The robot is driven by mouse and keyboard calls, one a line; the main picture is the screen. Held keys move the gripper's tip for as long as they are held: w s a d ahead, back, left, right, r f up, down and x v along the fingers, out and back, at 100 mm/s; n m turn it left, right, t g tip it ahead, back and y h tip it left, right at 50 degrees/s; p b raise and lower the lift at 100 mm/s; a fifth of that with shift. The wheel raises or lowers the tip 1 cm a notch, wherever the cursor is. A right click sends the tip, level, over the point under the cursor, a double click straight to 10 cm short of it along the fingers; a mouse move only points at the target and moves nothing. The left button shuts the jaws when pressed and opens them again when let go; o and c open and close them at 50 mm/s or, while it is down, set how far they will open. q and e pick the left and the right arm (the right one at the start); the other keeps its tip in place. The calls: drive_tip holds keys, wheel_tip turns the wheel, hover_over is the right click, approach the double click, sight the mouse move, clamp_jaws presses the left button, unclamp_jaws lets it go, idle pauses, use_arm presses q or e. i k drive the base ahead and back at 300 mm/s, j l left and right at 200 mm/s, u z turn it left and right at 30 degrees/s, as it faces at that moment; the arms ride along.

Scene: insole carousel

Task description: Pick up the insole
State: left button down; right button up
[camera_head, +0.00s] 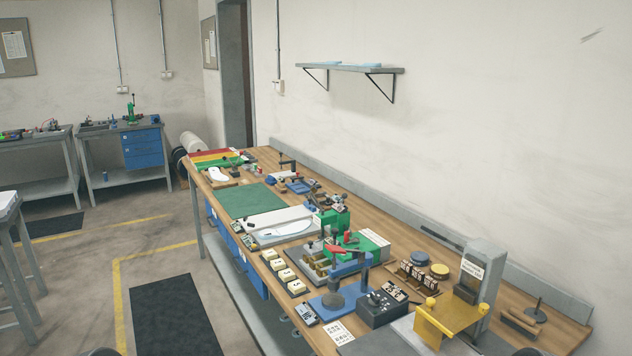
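A white insole-shaped piece (217,174) lies flat at the far left end of the wooden workbench. A pale, rounded insole-like shape (287,229) lies on a white board (262,238) in the middle of the bench; I cannot tell whether it is a loose insole or part of the board. Neither gripper shows. Only small dark shapes cut off by the bottom edge of the picture may be parts of my arms.
The bench (405,250) runs along the wall. A green mat (251,201) is bare. Clamps and fixtures, a blue-based stand (332,303), a black box (382,308) and a grey-and-yellow machine (484,270) crowd the near half. A wall shelf (350,68) hangs above.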

sight(298, 226)
drive_tip(key=j, duration=1.45)
drive_tip(key=i+j, duration=0.3)
drive_tip(key=i, duration=0.25)
drive_tip(key=i+j, duration=0.3)
drive_tip(key=i, duration=0.2)
drive_tip(key=i+j, duration=0.3)
drive_tip(key=i, duration=0.25)
drive_tip(key=i+j, duration=0.3)
drive_tip(key=i, duration=0.25)
drive_tip(key=i+j, duration=0.3)
drive_tip(key=i, duration=0.25)
drive_tip(key=i+j, duration=0.3)
drive_tip(key=i, duration=0.2)
drive_tip(key=i+j, duration=0.3)
drive_tip(key=i, duration=0.25)
drive_tip(key=z, duration=2.25)
